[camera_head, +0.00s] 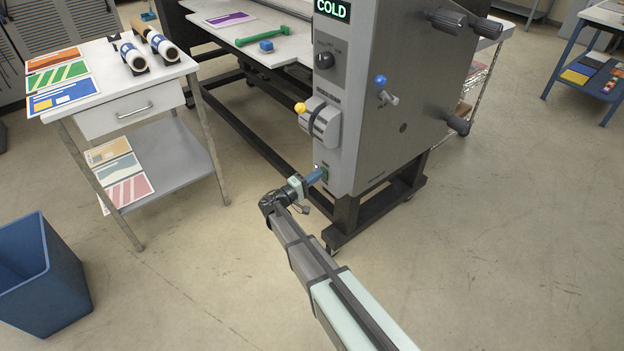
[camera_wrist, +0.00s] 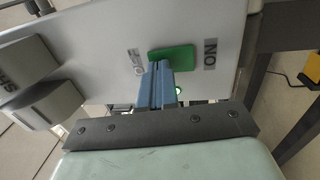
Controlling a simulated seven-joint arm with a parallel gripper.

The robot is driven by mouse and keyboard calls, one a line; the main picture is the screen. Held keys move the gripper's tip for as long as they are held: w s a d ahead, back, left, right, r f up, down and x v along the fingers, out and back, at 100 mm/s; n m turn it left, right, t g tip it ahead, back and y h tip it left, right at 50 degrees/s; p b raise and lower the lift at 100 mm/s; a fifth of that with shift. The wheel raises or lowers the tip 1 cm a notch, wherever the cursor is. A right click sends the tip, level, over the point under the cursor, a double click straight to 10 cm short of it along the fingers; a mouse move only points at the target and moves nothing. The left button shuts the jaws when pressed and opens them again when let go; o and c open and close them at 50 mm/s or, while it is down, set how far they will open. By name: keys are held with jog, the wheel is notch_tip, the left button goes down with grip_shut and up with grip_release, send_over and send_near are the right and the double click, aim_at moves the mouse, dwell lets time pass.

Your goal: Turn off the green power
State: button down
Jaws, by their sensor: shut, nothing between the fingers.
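The green power switch (camera_head: 325,170) is low on the laminator's grey end panel (camera_head: 352,140). In the wrist view the green switch (camera_wrist: 178,56) lies between an ON label on the right and a smaller, partly legible label on the left that looks like OFF. My gripper (camera_head: 319,174) is shut and empty. Its blue fingertips (camera_wrist: 160,66) are at the switch's lower left part, on the side of the left label, and hide part of it. I cannot tell whether they touch it. A small green glow (camera_wrist: 179,91) shows beside the fingers.
Above the switch are a lever with a yellow knob (camera_head: 300,108), a black dial (camera_head: 324,60) and a COLD display (camera_head: 332,9). A blue-knobbed handle (camera_head: 381,81) is on the side. A white table (camera_head: 110,84) and blue bin (camera_head: 42,285) stand left. The floor around the arm is clear.

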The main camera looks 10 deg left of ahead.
jog(key=shift+w+d+r, duration=0.1)
jog(key=shift+d, duration=0.05)
dwell(0.5)
jog(key=s+a+r, duration=0.1)
jog(key=s+a, duration=0.9)
jog(key=shift+r, duration=0.35)
dwell(0.3)
